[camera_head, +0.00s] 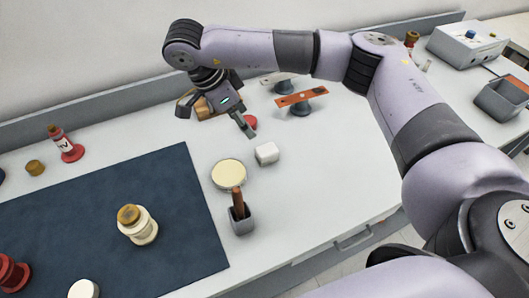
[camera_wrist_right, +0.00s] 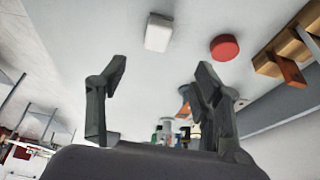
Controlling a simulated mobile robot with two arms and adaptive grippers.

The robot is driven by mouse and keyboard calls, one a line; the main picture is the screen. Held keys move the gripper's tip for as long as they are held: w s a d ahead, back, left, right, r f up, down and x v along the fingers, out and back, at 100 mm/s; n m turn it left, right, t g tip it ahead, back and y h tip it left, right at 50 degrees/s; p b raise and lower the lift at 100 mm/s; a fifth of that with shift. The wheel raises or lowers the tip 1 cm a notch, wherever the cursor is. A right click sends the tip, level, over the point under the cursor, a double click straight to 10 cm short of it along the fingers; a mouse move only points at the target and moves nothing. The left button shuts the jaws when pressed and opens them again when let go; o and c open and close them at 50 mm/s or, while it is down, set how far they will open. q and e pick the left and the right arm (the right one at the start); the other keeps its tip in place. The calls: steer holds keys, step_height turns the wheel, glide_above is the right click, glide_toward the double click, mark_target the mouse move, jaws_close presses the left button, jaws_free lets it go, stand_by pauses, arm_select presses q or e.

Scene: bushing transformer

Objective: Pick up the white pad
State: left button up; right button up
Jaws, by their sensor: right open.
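The white pad (camera_head: 266,153) is a small white block lying flat on the light table, right of the round cream disc. It also shows in the right wrist view as a white block (camera_wrist_right: 158,32) near the top, ahead of the fingers. My right gripper (camera_head: 217,119) is above the table, behind and left of the pad in the head view. Its two fingers (camera_wrist_right: 158,85) are spread wide with nothing between them. The gripper is apart from the pad. My left gripper is not in view.
A cream disc (camera_head: 228,174) and a grey cup (camera_head: 242,219) with a brown handle stand near the pad. A red round piece (camera_wrist_right: 225,47) and wooden piece (camera_wrist_right: 285,55) lie nearby. A dark blue mat (camera_head: 185,215) with a bushing (camera_head: 137,225) is left.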

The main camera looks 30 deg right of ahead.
steer(key=p, duration=0.3)
glide_toward(264, 150)
steer(key=x, duration=0.5)
steer(key=shift+d+r, duration=0.15)
steer(key=shift+d, duration=0.05)
steer(key=shift+s+p, duration=0.1)
steer(key=shift+p, duration=0.35)
steer(key=x, duration=0.1)
steer(key=p+x, duration=0.1)
steer(key=x, duration=0.1)
steer(key=p+x, duration=0.1)
steer(key=x, duration=0.1)
steer(key=shift+a, duration=0.3)
steer(key=shift+f, duration=0.25)
steer(key=shift+c, duration=0.5)
steer(key=c, duration=1)
steer(key=shift+c, duration=0.3)
steer(key=shift+r, duration=0.1)
